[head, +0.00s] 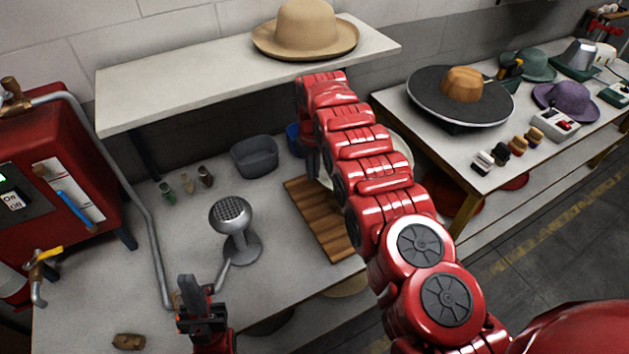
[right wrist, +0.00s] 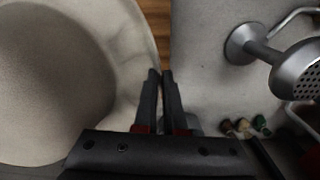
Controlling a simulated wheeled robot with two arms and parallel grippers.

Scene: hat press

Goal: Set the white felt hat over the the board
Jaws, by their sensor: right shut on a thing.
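The white felt hat (right wrist: 125,55) fills the left of the right wrist view, its hollow side showing. In the head view only a pale part of the hat (head: 402,155) shows, mostly hidden behind my right arm. My right gripper (head: 313,168) is shut on the edge of the hat's brim; its fingers also show in the right wrist view (right wrist: 161,75). The brown wooden board (head: 312,212) lies on the workbench below, partly covered by my arm and the hat. My left gripper (head: 200,300) is low over the front of the bench, away from the hat; its finger gap is unclear.
A metal steamer head (head: 232,215) stands left of the board. A grey bin (head: 255,157) and several small bottles (head: 188,182) are behind it. A shelf (head: 190,75) with a tan hat (head: 305,30) overhangs the back. A red machine (head: 55,175) stands left.

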